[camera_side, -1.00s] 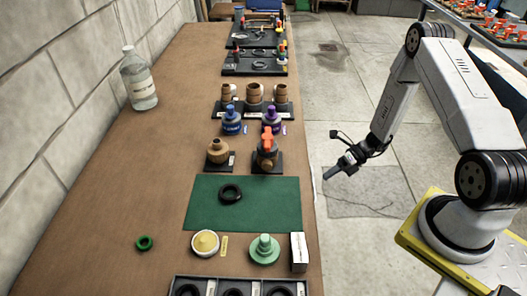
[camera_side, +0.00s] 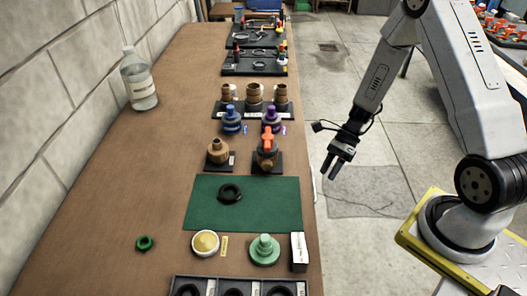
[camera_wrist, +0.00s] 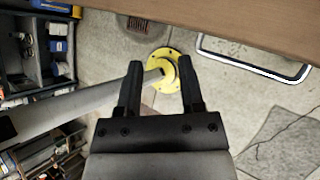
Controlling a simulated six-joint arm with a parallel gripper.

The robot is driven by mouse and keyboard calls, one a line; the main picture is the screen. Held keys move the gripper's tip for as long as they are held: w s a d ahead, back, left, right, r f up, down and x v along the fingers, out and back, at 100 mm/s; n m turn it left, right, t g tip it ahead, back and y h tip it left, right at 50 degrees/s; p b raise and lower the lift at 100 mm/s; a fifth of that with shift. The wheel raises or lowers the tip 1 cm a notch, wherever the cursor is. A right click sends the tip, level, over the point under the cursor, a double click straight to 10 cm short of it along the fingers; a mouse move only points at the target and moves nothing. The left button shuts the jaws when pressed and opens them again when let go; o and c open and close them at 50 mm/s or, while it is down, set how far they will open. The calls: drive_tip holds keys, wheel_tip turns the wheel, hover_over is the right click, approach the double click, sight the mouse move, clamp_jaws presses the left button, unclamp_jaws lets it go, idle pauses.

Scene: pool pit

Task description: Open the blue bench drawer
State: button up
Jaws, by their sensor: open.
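The blue front of the bench drawer does not show in either view. A pale U-shaped bar, seemingly a handle (camera_wrist: 256,68), sticks out from under the brown bench edge in the wrist view. A thin pale bit of it shows at the bench's right edge in the side view (camera_side: 315,188). My gripper (camera_side: 331,170) is open and empty, pointing down over the floor just right of the bench. In the wrist view its two fingers (camera_wrist: 158,75) are apart, to the left of the bar and not touching it.
The bench top (camera_side: 110,195) holds a green mat (camera_side: 270,205), a black ring (camera_side: 229,193), valves and a clear bottle (camera_side: 138,80). In the wrist view a yellow flange (camera_wrist: 170,82) on a grey pipe lies below my fingers. Shelves (camera_wrist: 30,60) stand at left.

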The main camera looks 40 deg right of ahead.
drive_tip(key=s+a+r+n+h, duration=0.1)
drive_tip(key=a+r+n+h, duration=0.1)
drive_tip(key=r+n, duration=0.3)
drive_tip(key=s+a+r+n+h, duration=0.1)
drive_tip(key=r+n+h, duration=0.4)
drive_tip(key=n, duration=0.7)
drive_tip(key=shift+s+a+r+n+t, duration=0.25)
drive_tip(key=shift+a+n+t, duration=0.15)
drive_tip(key=shift+a, duration=0.25)
drive_tip(key=shift+f, duration=0.15)
